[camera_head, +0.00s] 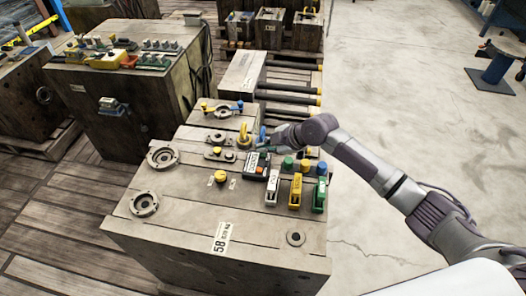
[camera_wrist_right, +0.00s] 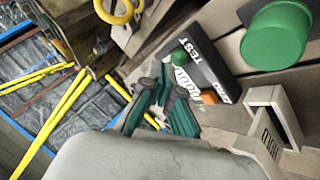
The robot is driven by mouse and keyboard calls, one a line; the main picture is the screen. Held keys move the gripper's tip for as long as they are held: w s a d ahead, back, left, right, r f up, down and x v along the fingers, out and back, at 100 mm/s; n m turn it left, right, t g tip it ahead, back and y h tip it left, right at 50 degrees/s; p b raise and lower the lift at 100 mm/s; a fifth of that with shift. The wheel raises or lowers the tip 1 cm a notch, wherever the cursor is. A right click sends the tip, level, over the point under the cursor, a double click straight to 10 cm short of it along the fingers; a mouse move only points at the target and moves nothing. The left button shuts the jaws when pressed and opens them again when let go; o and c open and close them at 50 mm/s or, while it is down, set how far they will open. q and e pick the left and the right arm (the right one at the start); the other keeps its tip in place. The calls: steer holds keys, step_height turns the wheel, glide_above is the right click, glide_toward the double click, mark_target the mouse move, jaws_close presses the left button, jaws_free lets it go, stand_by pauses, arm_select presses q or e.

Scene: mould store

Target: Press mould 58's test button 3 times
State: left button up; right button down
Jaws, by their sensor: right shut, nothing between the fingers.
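Mould 58 (camera_head: 185,222) is a large grey-brown block, with a white "58" label (camera_head: 221,238) on its front edge. In the right wrist view this box (camera_wrist_right: 213,64) reads "TEST" and bears a green button (camera_wrist_right: 179,57) and an orange part (camera_wrist_right: 210,98). My right gripper (camera_head: 264,148) is shut and empty at the far side of the box. In the wrist view its green-padded fingers (camera_wrist_right: 163,88) are beside the box's green-button end; I cannot tell whether they touch it. My left gripper is not in view.
White, yellow and green clamp-like parts (camera_head: 296,190) stand right of the box, with coloured knobs (camera_head: 288,163) behind them. A yellow ring (camera_head: 244,137) stands behind the box. Another mould (camera_head: 125,95) stands at the left. The concrete floor (camera_head: 400,90) at right is mostly clear.

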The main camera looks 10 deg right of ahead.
mark_target(265, 155)
steer(key=shift+r, duration=0.35)
step_height(265, 155, up, 5)
steer(key=p, duration=0.4)
stand_by(0.4)
stand_by(0.5)
